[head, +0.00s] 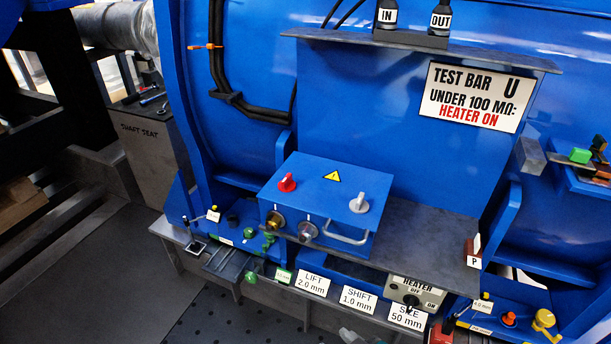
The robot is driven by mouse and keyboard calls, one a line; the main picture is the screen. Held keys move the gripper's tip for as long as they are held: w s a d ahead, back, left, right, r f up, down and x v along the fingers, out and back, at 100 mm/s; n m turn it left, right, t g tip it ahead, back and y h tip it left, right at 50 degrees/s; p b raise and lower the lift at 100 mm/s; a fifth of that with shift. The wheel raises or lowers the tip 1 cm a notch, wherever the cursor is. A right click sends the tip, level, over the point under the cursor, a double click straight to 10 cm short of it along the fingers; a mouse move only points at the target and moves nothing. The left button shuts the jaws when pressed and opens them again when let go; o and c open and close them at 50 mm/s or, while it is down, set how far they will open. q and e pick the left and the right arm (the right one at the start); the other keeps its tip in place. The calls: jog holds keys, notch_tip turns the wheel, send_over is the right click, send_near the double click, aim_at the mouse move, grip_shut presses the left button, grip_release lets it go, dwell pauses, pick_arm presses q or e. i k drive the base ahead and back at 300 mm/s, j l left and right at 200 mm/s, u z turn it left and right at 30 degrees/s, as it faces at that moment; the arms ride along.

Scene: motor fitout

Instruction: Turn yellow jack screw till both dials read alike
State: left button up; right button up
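A yellow knob-like screw head (543,320) stands on the blue motor foot at the lower right. Next to it is an orange-red knob (509,319). At the left foot, a small pale face on a stem (213,214) stands up, too small to read. A green-edged tag (284,275) sits on the rail, its figures unclear. I cannot tell for sure which of these are the two dials. Neither gripper is recognisable in view.
A blue box (326,207) with red and grey switches sits on a grey shelf mid-view. Lift, shift (359,300) and size cards line the front rail. A heater switch box (417,292) is near the yellow knob. Dark floor (95,285) lies open at left.

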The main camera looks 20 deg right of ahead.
aim_at(544, 317)
jog(key=z, duration=2.35)
